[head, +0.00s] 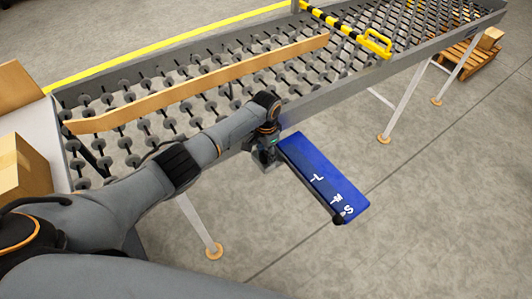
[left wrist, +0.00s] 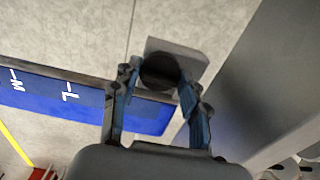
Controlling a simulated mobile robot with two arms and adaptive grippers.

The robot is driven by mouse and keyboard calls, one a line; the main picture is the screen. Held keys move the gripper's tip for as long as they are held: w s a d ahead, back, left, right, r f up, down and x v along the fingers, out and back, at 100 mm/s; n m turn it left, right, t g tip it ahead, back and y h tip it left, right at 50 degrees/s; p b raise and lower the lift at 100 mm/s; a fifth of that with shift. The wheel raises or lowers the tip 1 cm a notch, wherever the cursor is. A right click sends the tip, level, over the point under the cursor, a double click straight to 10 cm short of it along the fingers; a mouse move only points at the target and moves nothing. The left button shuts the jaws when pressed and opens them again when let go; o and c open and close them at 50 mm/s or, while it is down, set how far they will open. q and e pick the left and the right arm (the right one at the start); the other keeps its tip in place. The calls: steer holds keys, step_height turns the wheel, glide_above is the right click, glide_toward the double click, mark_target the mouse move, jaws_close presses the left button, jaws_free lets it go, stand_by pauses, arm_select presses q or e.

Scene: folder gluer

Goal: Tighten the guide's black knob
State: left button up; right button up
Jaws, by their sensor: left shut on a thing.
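A round black knob (left wrist: 159,71) sits against a grey block (left wrist: 178,54) in the left wrist view. My left gripper (left wrist: 157,80) has its two fingers on either side of the knob and is shut on it. In the head view my left gripper (head: 266,157) is at the near side rail, beside the upper left end of a blue scale plate (head: 322,180); the knob is hidden there. The plate carries white size marks, and it also shows in the left wrist view (left wrist: 60,100). A long wooden guide rail (head: 200,82) lies over the conveyor wheels. My right gripper is not in view.
The wheel conveyor's grey side rail (head: 335,88) runs beside my left arm. A yellow-and-black striped bar (head: 335,22) with a yellow handle (head: 372,42) crosses it farther off. Cardboard boxes (head: 22,168) stand at the left. The floor right of the blue plate is clear.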

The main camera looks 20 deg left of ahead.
mark_target(266, 154)
arm_select(q)
steer(key=o, duration=1.2)
steer(key=shift+c, duration=0.2)
step_height(266, 154, up, 12)
